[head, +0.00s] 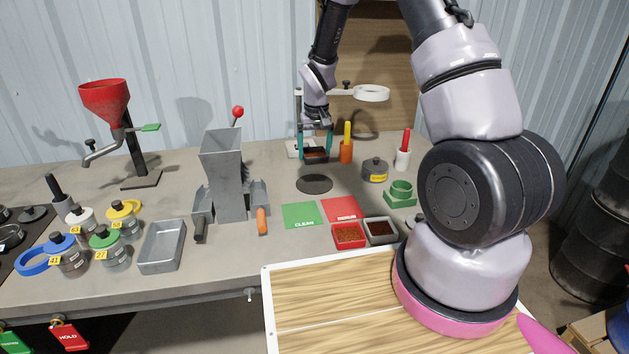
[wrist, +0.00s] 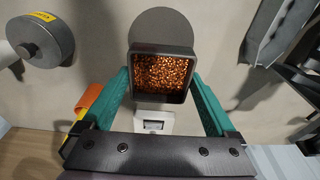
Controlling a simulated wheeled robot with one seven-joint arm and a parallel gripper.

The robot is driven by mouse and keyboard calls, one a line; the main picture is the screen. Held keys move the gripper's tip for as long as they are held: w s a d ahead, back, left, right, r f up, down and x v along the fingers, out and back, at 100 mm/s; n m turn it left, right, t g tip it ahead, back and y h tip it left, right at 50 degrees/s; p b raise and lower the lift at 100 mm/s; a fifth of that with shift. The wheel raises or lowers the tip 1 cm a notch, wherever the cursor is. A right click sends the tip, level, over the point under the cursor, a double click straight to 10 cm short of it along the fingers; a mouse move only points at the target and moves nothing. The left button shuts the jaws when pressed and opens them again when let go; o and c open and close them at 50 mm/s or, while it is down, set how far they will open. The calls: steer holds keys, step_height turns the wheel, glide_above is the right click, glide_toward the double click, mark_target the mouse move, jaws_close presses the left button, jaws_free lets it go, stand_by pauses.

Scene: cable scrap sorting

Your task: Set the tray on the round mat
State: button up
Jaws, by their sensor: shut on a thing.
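A small dark tray (wrist: 187,52) filled with copper-coloured granules is held between the green fingers of my gripper (wrist: 160,80). In the head view my gripper (head: 316,146) and the tray (head: 316,156) are at the back of the bench, above its surface. The round dark grey mat (head: 314,184) lies flat and bare on the bench, in front of the tray. In the wrist view the mat (wrist: 160,20) shows just beyond the tray, partly covered by it.
A white scale (head: 293,150) stands behind my gripper. An orange-and-yellow tool (head: 346,150) and a grey weight-like jar (head: 375,170) stand to the right. Green (head: 304,215) and red (head: 340,211) cards lie in front of the mat. A grey hopper machine (head: 225,175) stands left.

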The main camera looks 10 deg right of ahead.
mark_target(314, 183)
step_height(314, 183, down, 9)
steer(key=shift+r, duration=0.2)
stand_by(0.3)
